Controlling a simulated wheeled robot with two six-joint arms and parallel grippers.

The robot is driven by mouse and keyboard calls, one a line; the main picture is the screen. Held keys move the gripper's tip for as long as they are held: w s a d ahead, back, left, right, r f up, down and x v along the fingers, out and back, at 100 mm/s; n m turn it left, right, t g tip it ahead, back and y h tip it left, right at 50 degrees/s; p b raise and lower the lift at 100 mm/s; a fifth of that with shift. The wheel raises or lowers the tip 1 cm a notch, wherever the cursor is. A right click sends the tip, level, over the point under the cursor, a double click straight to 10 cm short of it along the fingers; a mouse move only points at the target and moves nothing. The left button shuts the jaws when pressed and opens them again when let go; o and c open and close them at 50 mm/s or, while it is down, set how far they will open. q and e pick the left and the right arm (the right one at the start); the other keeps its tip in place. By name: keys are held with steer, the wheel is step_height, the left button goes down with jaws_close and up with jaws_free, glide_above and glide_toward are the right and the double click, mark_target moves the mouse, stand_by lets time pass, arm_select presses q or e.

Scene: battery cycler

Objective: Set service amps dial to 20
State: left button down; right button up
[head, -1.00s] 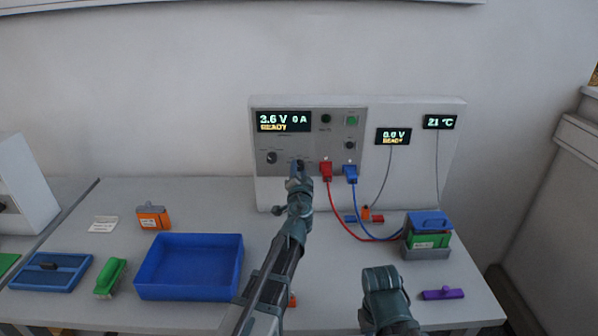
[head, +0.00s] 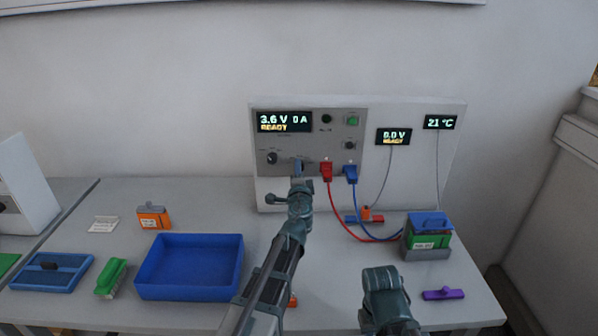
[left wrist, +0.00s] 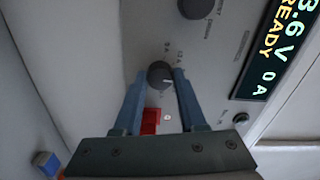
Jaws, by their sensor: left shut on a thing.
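The service amps dial (left wrist: 160,75) is a small dark round knob with a pale pointer mark on the grey cycler panel (head: 340,130). My left gripper (left wrist: 161,80) is shut on it, one blue-grey finger on each side. In the head view my left gripper (head: 298,168) covers most of this dial. The panel display (head: 284,122) reads 3.6 V, 0 A, READY. The scale print around the dial is too small to read fully. My right gripper is not seen; only part of my right arm shows at the lower right.
Another dark dial (head: 271,157) sits left of the gripped one. Red (head: 326,171) and blue (head: 351,173) plugs with cables are close on the right.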

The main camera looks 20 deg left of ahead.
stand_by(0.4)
arm_select(q)
steer(key=shift+c, duration=2.3)
jaws_free()
